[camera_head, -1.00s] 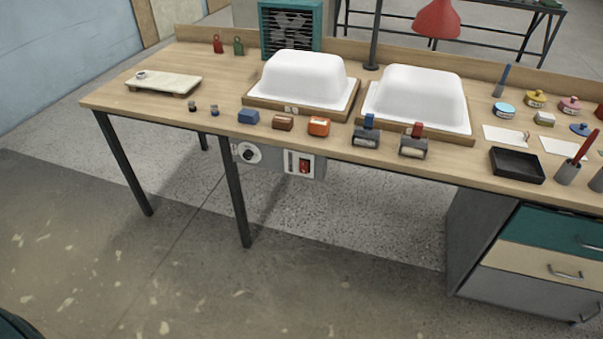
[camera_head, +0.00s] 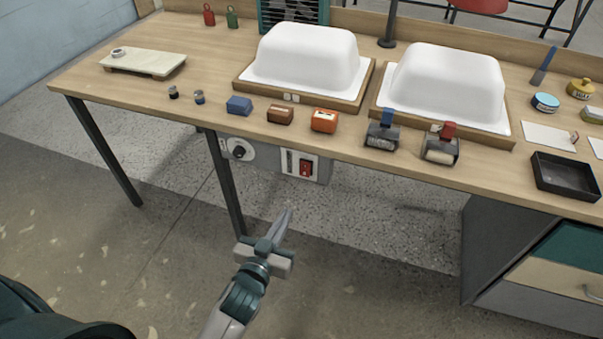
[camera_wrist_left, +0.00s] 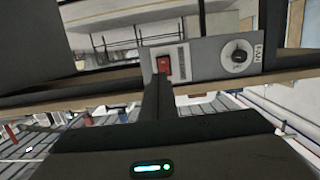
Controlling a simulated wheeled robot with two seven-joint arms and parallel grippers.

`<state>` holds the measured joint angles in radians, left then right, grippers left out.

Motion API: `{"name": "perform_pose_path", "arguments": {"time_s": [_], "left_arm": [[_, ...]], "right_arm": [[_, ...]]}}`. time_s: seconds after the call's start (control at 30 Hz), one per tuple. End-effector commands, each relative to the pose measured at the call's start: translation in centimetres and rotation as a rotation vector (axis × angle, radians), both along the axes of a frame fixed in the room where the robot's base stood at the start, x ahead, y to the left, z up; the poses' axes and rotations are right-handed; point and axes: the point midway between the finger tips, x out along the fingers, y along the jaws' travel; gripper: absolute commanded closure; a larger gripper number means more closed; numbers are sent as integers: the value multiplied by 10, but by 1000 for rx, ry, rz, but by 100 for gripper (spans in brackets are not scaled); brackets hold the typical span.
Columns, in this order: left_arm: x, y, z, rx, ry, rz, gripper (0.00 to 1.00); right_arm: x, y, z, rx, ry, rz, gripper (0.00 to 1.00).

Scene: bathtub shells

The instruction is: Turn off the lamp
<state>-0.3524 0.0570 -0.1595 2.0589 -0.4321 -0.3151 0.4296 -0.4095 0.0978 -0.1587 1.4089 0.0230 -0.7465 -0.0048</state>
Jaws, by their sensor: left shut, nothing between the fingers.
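The red lamp shade (camera_head: 480,5) is cut off at the top edge of the head view. Its dark post (camera_head: 388,28) stands on the bench behind the white tub shells. A grey panel under the bench's front edge carries a red rocker switch (camera_head: 306,168) and a round dial (camera_head: 239,150). My left gripper (camera_head: 286,214) is shut and empty, below and in front of the panel, pointing towards it. In the left wrist view, which looks upside down, the closed fingers (camera_wrist_left: 158,92) point towards the red switch (camera_wrist_left: 164,67); contact cannot be told. The dial (camera_wrist_left: 239,56) lies beside it.
The wooden bench (camera_head: 110,85) holds two white tub shells (camera_head: 305,58), small coloured blocks and a black tray (camera_head: 565,176). A dark bench leg (camera_head: 226,185) stands left of the panel. A drawer unit (camera_head: 560,260) is at the right. Floor below the panel is clear.

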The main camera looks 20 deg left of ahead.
Motion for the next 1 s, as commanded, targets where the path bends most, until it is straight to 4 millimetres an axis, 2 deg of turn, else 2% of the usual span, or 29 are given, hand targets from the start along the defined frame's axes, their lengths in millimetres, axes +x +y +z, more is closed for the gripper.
{"name": "perform_pose_path", "arguments": {"time_s": [0.13,0.57,0.77,1.0], "left_arm": [[0,1,9,-3,-16,5,100],[4,1,9,-3,-17,4,100],[19,1,7,-3,-17,3,100],[55,-1,2,-2,-17,3,100]], "right_arm": [[-2,-1,-1,-2,10,-1,69],[-2,-1,0,-2,9,-1,69],[0,-1,1,0,-2,-1,69],[2,0,2,2,-17,1,69]]}}
